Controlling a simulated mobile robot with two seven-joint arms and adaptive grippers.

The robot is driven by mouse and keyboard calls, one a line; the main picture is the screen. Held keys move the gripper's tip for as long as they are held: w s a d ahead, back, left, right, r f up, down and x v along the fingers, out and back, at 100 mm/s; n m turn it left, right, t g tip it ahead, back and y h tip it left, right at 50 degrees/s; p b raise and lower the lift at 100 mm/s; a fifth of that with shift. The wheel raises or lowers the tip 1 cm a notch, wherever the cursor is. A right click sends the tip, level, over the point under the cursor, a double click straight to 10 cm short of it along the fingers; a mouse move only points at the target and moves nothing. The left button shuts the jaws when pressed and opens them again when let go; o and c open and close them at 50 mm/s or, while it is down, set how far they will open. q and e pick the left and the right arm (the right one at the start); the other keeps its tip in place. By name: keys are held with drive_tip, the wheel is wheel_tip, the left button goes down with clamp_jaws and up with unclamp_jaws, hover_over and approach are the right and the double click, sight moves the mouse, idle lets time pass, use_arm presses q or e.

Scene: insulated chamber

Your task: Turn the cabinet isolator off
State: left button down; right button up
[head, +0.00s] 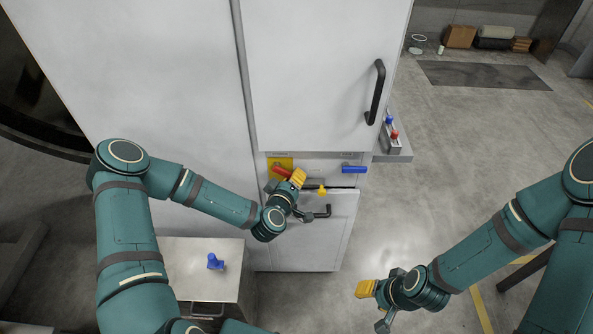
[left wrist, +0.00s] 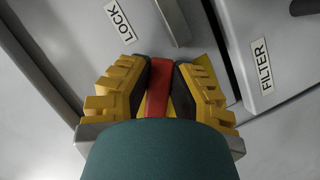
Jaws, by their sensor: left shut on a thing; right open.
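The cabinet (head: 300,70) is tall and light grey. On a narrow panel below its upper door, a red handle (head: 281,170) sits on a yellow plate (head: 274,162); I take this for the isolator. My left gripper (head: 297,178) is at this handle. In the left wrist view the red handle (left wrist: 157,92) stands between the dark pads of the left gripper (left wrist: 160,90), which is shut on it. Part of the handle is hidden by the gripper. My right gripper (head: 366,289) is open and empty, low over the floor, right of the cabinet.
A blue handle (head: 354,170) is right of the isolator. The upper door has a black handle (head: 376,92). A side shelf (head: 398,157) holds blue- and red-topped items. A metal box (head: 190,262) with a blue knob (head: 215,262) stands lower left. Floor at right is mostly clear.

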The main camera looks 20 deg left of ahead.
sight(283, 178)
use_arm(q)
drive_tip(key=shift+a+f+m+g+y+p, duration=0.2)
drive_tip(key=shift+a+m, duration=0.05)
drive_tip(key=shift+m, duration=0.3)
drive_tip(key=shift+a+f+m+g+y+p, duration=0.15)
drive_tip(key=shift+a+m+g+y+p, duration=0.1)
drive_tip(key=shift+m, duration=0.3)
drive_tip(key=a+m, duration=0.1)
drive_tip(key=f+m+y, duration=0.1)
drive_tip(key=a+m+g+y, duration=0.1)
drive_tip(key=shift+s+a+f+m+y, duration=0.25)
drive_tip(key=shift+s+a+m, duration=0.05)
drive_tip(key=shift+s+m, duration=0.1)
drive_tip(key=shift+s+a+m+g+y, duration=0.25)
drive_tip(key=shift+a+m+y, duration=0.3)
drive_tip(key=shift+m, duration=0.15)
drive_tip(key=shift+a+f, duration=0.1)
drive_tip(key=c, duration=0.8)
unclamp_jaws()
drive_tip(key=v, duration=1.2)
